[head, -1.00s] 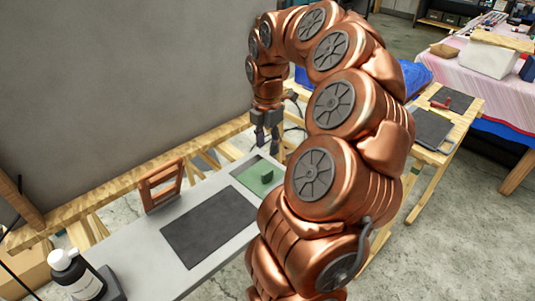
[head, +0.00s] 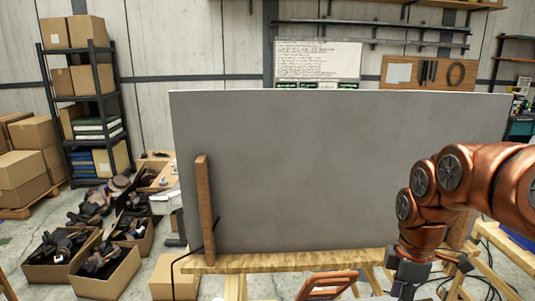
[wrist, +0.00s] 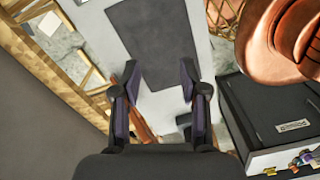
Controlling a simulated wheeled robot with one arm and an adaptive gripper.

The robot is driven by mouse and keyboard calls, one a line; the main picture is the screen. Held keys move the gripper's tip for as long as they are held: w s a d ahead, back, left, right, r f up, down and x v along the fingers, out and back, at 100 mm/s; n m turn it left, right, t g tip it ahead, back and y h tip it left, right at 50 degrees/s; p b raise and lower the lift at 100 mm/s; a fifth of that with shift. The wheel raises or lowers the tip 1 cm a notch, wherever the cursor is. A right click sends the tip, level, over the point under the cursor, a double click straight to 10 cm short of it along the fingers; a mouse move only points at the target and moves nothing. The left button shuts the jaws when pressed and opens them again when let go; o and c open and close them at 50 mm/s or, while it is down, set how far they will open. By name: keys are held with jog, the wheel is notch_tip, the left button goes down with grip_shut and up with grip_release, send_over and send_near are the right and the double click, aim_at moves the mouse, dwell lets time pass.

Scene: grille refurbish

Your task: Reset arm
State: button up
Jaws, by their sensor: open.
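My gripper (head: 403,289) hangs at the lower right of the head view, below my copper arm, in front of the large grey panel (head: 320,170). Its fingertips are near the picture's bottom edge. In the wrist view its two dark fingers (wrist: 160,105) are spread apart with nothing between them. They are above a light work surface (wrist: 197,52) with a dark rectangular mat (wrist: 152,42). A reddish-brown frame (head: 328,284) shows at the bottom of the head view, left of the gripper and apart from it.
The grey panel stands on a wooden beam (head: 290,261), with an upright post (head: 204,210) at its left. Boxes of dark parts (head: 105,270) and a shelf rack (head: 90,110) are at the left. A black case (wrist: 265,115) is at the right in the wrist view.

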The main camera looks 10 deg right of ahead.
jog(key=s+a+f+m+g+p, duration=0.1)
jog(key=s+a+f+m, duration=0.2)
jog(key=s+a+m, duration=1)
jog(key=s+a, duration=0.2)
jog(key=s, duration=0.2)
jog(key=shift+a+g+p, duration=0.25)
jog(key=shift+g+p, duration=0.05)
jog(key=shift+p, duration=0.05)
jog(key=shift+a, duration=0.1)
jog(key=shift+c, duration=0.3)
